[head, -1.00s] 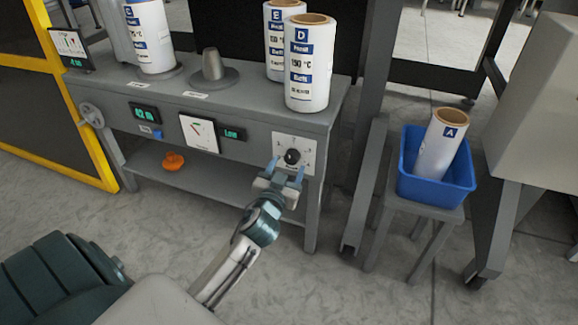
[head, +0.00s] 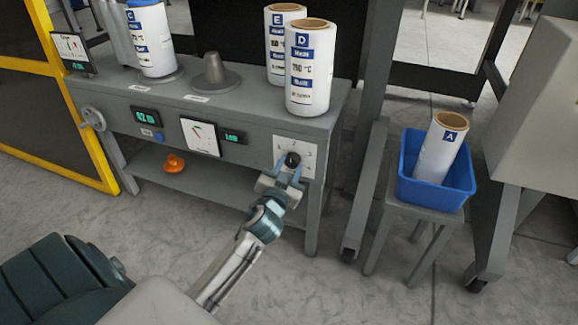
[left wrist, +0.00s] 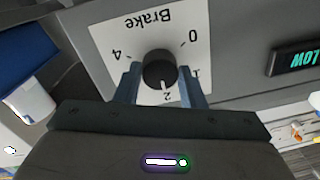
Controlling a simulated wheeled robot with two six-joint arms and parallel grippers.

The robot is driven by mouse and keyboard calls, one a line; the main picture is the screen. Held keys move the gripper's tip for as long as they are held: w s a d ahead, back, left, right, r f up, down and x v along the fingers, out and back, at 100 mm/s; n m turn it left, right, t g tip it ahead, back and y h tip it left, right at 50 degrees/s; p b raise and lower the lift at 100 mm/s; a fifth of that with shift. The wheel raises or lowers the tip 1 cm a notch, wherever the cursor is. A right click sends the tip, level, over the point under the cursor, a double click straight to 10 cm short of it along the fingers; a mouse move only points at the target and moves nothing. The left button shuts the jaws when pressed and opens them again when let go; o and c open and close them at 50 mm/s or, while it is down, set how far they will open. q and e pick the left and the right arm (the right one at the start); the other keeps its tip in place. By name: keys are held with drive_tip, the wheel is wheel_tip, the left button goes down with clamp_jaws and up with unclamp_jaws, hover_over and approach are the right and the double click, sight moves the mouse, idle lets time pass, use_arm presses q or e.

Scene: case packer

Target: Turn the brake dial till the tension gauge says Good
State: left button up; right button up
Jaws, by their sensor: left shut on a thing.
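The brake dial (head: 292,160) is a black round knob on a white plate at the right end of the machine's front panel. In the left wrist view the dial (left wrist: 160,70) shows upside down, its white mark at about 2 on a scale with 0, 1, 2 and 4 readable. My left gripper (head: 288,172) is shut on the dial, with a blue finger on each side of it. The tension gauge (head: 200,136) is a white dial face, and the green display (head: 232,137) beside it reads Low. In the left wrist view that display (left wrist: 292,59) reads LOW. My right gripper is not in view.
Rolls D (head: 309,80) and E (head: 277,50) stand on the bench top above the dial. Roll A (head: 437,155) leans in a blue bin (head: 408,180) on a stool at the right. An orange object (head: 174,163) lies on the lower shelf.

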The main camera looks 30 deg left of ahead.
use_arm(q)
drive_tip(key=shift+r+m+p, duration=0.1)
drive_tip(key=shift+m+p, duration=0.35)
drive_tip(key=shift+m, duration=1.25)
drive_tip(key=o, duration=1)
drive_tip(key=shift+s, duration=0.1)
drive_tip(key=shift+s+d, duration=0.1)
drive_tip(key=shift+s, duration=0.2)
drive_tip(key=v, duration=1)
drive_tip(key=shift+f, duration=0.25)
